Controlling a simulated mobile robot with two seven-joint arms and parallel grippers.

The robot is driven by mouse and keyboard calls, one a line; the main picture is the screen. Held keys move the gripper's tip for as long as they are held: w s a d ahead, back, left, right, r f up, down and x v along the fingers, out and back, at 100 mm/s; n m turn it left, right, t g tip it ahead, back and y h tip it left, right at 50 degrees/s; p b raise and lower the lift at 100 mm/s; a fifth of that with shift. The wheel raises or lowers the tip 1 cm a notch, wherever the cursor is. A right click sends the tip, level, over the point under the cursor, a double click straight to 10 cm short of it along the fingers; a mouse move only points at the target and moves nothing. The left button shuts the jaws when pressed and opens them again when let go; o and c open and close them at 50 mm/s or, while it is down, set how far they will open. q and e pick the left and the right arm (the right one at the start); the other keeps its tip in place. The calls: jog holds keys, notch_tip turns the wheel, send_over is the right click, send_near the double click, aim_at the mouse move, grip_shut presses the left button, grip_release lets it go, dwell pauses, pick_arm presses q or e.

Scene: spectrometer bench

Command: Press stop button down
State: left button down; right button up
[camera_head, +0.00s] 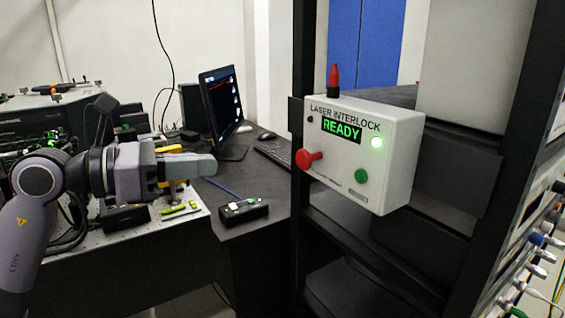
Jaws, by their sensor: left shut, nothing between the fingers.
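The white laser interlock box (395,140) is mounted on a black rack at the right of centre. A red mushroom stop button (308,159) sticks out at the box's lower left. A green button (361,176) sits to its right. My left gripper (212,165) is shut and empty, pointing right toward the box. In the picture it is left of the red button with a clear gap. My right gripper is out of view.
The rack's black upright (301,60) stands beside the box. A monitor (220,105), keyboard (272,153) and small black device (244,209) are on the dark desk. Optical equipment fills the left. Cables and connectors (540,240) line the right edge. A red-topped beacon (334,80) stands above the box.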

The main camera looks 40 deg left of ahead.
pick_arm(q)
jog(key=shift+w, duration=0.15)
jog(key=p, duration=0.4)
send_near(299, 159)
jog(key=x, duration=0.4)
jog(key=shift+w+d+r, duration=0.1)
jog(key=shift+w+d, duration=0.05)
jog(key=shift+w, duration=0.1)
jog(key=shift+x, duration=1.1)
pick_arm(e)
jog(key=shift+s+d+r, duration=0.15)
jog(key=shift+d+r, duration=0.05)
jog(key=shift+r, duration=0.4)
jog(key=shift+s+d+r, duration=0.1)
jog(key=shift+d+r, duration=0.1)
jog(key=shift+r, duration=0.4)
